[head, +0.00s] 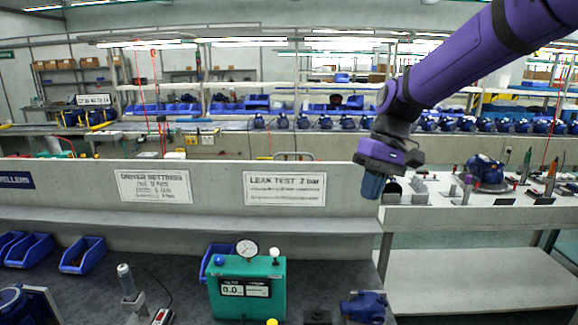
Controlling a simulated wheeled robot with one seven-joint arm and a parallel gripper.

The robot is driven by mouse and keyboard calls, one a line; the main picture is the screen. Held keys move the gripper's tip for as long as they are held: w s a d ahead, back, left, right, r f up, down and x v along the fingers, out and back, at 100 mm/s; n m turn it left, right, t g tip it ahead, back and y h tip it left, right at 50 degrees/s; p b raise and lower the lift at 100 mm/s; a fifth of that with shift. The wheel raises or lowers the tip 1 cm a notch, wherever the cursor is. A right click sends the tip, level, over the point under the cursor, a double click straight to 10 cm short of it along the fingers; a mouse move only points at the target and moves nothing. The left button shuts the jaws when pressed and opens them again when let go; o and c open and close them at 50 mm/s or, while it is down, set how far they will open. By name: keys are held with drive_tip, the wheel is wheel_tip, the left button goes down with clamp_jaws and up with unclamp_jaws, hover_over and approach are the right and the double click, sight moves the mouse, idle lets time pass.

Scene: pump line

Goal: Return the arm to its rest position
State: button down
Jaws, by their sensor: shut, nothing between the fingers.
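My arm is purple and black and reaches in from the top right in the head view. My gripper (374,184) hangs at its end, pointing down, in front of the right end of the grey partition. Its fingers look dark blue and close together, with nothing seen hanging from them. It is above the workbench and apart from the things on it.
Below on the dark bench (180,270) stand a green leak tester (247,292) with a gauge, a blue pump part (366,306) and several blue bins (83,255). The grey partition (225,215) carries signs. A side table (490,215) at right holds tools and parts.

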drive_tip(key=s+d+r+m+t+h, duration=0.1)
drive_tip(key=s+d, duration=0.3)
drive_tip(key=s, duration=0.4)
drive_tip(key=s+d+r+m+t+h, duration=0.1)
drive_tip(key=s+d+t, duration=0.3)
drive_tip(key=s, duration=0.4)
drive_tip(key=s+d+r+m+t+h, duration=0.1)
drive_tip(key=s+d+r+t, duration=0.1)
drive_tip(key=s+d, duration=0.4)
drive_tip(key=shift+s+r+m, duration=0.3)
drive_tip(key=shift+s+r, duration=0.3)
drive_tip(key=shift+s, duration=0.35)
drive_tip(key=c, duration=1.8)
unclamp_jaws()
drive_tip(key=shift+c, duration=0.2)
